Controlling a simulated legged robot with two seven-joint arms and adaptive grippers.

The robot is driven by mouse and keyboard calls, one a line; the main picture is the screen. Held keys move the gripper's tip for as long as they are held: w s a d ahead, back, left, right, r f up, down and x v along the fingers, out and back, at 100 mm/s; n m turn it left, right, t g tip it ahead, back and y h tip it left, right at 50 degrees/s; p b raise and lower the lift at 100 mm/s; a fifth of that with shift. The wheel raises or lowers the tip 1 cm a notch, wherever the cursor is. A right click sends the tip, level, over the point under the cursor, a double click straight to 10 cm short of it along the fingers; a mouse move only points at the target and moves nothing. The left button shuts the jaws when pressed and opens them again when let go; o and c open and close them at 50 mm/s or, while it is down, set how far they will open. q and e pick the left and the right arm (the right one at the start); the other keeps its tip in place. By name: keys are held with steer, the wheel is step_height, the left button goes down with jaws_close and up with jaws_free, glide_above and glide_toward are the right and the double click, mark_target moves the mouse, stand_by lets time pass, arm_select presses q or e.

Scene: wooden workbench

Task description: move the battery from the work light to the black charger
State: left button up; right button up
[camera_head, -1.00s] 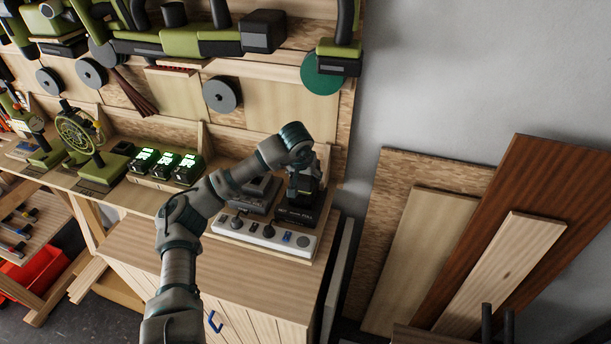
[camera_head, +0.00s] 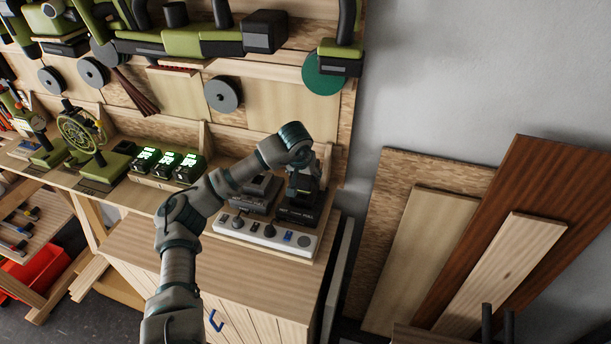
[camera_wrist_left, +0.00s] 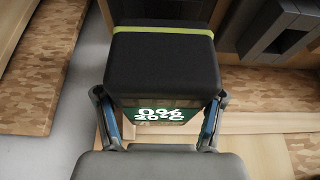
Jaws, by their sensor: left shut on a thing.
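My left gripper (camera_head: 304,180) points down at the right end of the bench and is shut on a battery. In the left wrist view the battery (camera_wrist_left: 160,62) is a black block with a lime stripe and a lit display reading 0% and 20°C. The gripper's fingers (camera_wrist_left: 158,122) grip its two sides. The black charger (camera_head: 296,215) is directly below the gripper in the head view, mostly hidden by it. I cannot tell whether battery and charger touch. I cannot clearly pick out the work light. My right gripper is not in view.
A grey charger (camera_head: 256,194) stands just left of the gripper. A white power strip (camera_head: 265,235) with plugs lies in front. Several batteries with green displays (camera_head: 167,165) stand further left. Green tools hang above, and wooden boards (camera_head: 490,245) lean on the wall at right.

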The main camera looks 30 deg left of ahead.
arm_select(q)
steer(key=shift+d+f+b, duration=0.15)
steer(key=shift+f+b, duration=0.2)
steer(key=shift+f, duration=0.15)
steer(key=shift+f+b, duration=0.45)
steer(key=shift+f, duration=0.5)
steer(key=shift+f, duration=0.3)
steer(key=o, duration=1.8)
steer(key=shift+o, duration=0.2)
steer(key=v, duration=1.2)
steer(key=shift+d+f, duration=0.1)
steer(key=shift+d, duration=0.05)
